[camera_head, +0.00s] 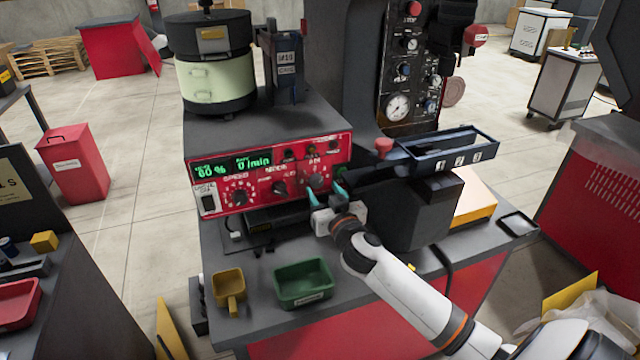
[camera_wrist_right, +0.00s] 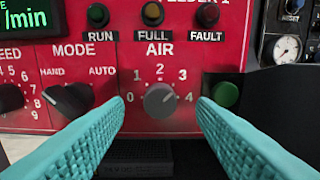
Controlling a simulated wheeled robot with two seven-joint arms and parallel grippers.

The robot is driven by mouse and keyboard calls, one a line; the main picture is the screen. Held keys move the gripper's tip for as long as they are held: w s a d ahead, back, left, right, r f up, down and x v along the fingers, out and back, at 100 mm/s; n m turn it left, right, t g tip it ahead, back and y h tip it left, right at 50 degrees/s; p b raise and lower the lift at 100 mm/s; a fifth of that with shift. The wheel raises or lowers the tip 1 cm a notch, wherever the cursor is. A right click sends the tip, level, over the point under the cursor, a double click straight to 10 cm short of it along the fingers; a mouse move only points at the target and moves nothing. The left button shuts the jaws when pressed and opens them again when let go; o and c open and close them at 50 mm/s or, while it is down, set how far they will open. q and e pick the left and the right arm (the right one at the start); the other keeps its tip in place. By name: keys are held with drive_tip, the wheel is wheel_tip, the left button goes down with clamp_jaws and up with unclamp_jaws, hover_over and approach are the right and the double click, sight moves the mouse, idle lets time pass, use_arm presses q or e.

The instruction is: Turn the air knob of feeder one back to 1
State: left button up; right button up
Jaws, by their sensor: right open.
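The red control panel (camera_head: 262,172) of the feeder faces me. Its grey air knob (camera_wrist_right: 160,100) sits in the middle of the right wrist view, under the word AIR, on a scale from 0 to 4. Its pointer seems to lean up and right, toward 3. In the head view the air knob (camera_head: 316,181) is small, near the panel's right end. My right gripper (camera_head: 327,193) is open in front of the panel. Its two teal fingers (camera_wrist_right: 160,125) stand left and right of the knob, apart from it, with nothing between them. My left gripper is not in view.
The mode knob (camera_wrist_right: 68,100) is left of the air knob, and a green button (camera_wrist_right: 225,94) is to its right. RUN, FULL and FAULT lamps (camera_wrist_right: 152,14) are above. A green bin (camera_head: 303,283) and yellow scoop (camera_head: 229,290) stand on the table below.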

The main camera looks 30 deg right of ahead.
sight(318, 183)
drive_tip(key=shift+x, duration=1.55)
drive_tip(key=shift+c, duration=0.2)
drive_tip(key=c, duration=0.9)
drive_tip(key=shift+c, duration=0.2)
